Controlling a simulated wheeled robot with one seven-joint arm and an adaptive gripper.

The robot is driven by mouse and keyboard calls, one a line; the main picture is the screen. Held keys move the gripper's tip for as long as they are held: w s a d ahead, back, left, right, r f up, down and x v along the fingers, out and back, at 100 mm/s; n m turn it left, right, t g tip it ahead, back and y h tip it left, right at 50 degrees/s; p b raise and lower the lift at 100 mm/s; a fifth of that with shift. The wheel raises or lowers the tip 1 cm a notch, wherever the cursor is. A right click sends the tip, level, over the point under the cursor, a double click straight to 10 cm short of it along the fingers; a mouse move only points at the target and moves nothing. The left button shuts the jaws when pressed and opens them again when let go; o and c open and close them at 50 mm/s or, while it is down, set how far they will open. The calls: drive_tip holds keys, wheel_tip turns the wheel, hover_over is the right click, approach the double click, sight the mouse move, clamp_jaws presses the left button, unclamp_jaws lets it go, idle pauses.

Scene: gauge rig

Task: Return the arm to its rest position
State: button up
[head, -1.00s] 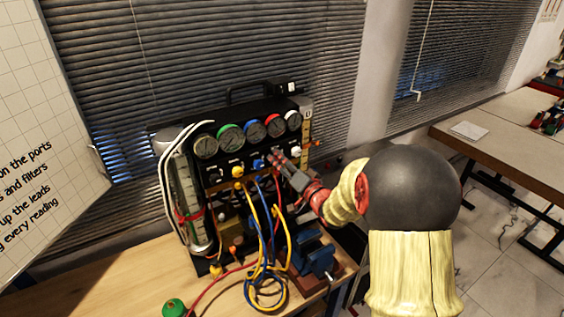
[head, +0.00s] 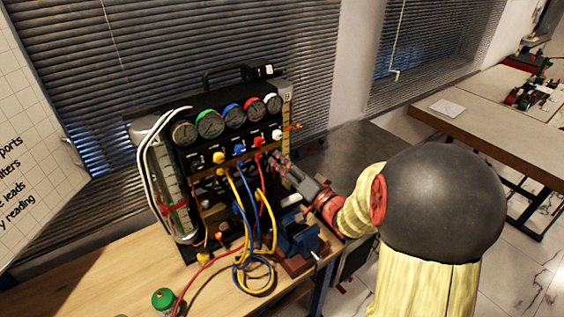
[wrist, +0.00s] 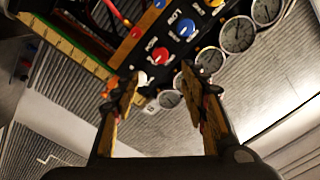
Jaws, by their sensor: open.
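My gripper (head: 279,163) is at the right front of the black gauge rig (head: 225,90), close to the row of coloured knobs. In the wrist view my gripper (wrist: 158,100) shows two fingers spread apart with nothing between them. A white knob (wrist: 141,78) shows near the left fingertip; I cannot tell whether they touch. The red knob (wrist: 160,55) and blue knob (wrist: 187,28) lie beyond. My arm reaches in from the right in the head view, bent at a large dark joint.
Yellow, blue and red hoses (head: 255,270) hang from the rig onto the wooden bench (head: 110,275). A green canister (head: 163,299) is at the front. Another table (head: 475,125) is at the right.

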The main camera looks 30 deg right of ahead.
idle(0.4)
drive_tip(key=s+d+f+n+g+h, duration=0.1)
drive_tip(key=s+d+f+g+h, duration=0.1)
drive_tip(key=d+f+g, duration=0.3)
drive_tip(key=s+d+f+g+h, duration=0.1)
drive_tip(key=s+d+f+h, duration=0.15)
drive_tip(key=f, duration=0.45)
drive_tip(key=s+f+n+g, duration=0.1)
drive_tip(key=s+f+g, duration=0.1)
drive_tip(key=s+g, duration=0.45)
drive_tip(key=s+a+r+n+g+y+b, duration=0.2)
drive_tip(key=s+a+r+n+b, duration=0.15)
drive_tip(key=s+a, duration=0.95)
drive_tip(key=a+r+n+t+y+b, duration=0.1)
drive_tip(key=a+r, duration=0.2)
drive_tip(key=a, duration=0.4)
drive_tip(key=s+a+r+n+t+y+b, duration=0.1)
drive_tip(key=a+r+n+b, duration=0.1)
drive_tip(key=a, duration=0.5)
drive_tip(key=shift+s+a+r+b, duration=0.2)
drive_tip(key=shift+a+r+b, duration=0.1)
drive_tip(key=shift+r, duration=0.15)
